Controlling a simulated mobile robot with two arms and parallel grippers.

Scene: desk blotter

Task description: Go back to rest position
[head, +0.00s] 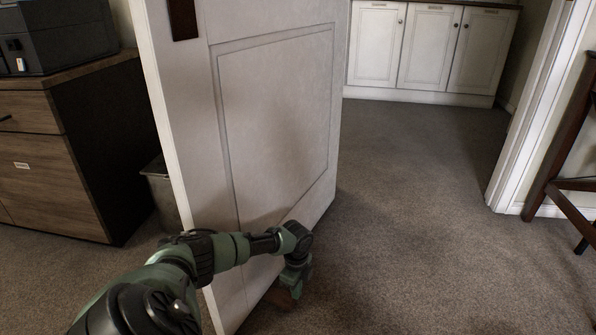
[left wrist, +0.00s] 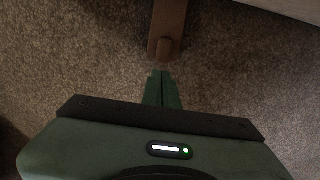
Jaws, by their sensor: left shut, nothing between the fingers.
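My left arm reaches across the front of a white panelled door (head: 275,120) in the head view. Its wrist end, with my left gripper (head: 295,283), hangs low in front of the door's lower part. In the left wrist view the green fingers of the left gripper (left wrist: 162,88) are together and empty. A brown bar with a rounded knob (left wrist: 168,30) lies just ahead of the fingertips; a small gap seems to separate them, but contact is hard to judge. My right gripper is in neither view.
The door stands open, with a dark plate (head: 182,18) near its upper edge. A wooden cabinet (head: 60,150) is at left. White cupboards (head: 425,48) stand beyond the doorway. A dark wooden chair (head: 565,150) is at right. Carpet (head: 420,220) right of the door is clear.

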